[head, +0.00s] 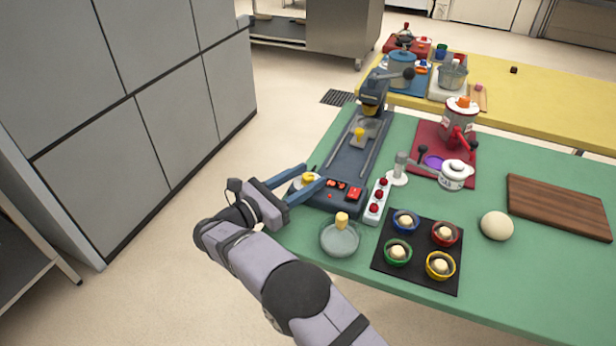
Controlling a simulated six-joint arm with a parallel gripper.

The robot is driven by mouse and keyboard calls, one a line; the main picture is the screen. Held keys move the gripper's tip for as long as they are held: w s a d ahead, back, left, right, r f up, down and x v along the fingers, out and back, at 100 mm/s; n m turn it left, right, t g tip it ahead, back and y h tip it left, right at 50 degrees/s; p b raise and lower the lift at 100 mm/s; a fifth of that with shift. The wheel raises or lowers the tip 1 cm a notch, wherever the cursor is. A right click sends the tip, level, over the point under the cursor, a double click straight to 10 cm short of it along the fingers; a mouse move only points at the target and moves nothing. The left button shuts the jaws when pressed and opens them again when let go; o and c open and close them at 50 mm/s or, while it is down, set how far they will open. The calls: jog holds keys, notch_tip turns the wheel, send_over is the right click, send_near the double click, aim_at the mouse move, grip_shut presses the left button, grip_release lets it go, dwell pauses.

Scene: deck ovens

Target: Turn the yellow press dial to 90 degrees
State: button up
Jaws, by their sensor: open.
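The yellow press dial (307,179) sits at the left front corner of the dark blue-grey press (343,165), with a pale area around it. My gripper (306,174) is open, with its two blue fingers apart, one on the far side and one on the near side of the dial. The dial shows between the fingertips. I cannot tell whether the fingers touch it. The dial's angle is too small to read. The near finger hides part of the dial's surroundings.
On the green table (480,285), a glass bowl (340,241) stands close to my gripper. A white strip with red knobs (377,202) lies right of the press. A black mat (420,275) holds several coloured bowls. A dough ball (497,226) and wooden board (560,207) lie right.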

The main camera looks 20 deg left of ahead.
aim_at(304, 180)
jog(key=shift+b+v, duration=0.4)
jog(key=shift+v, duration=2.75)
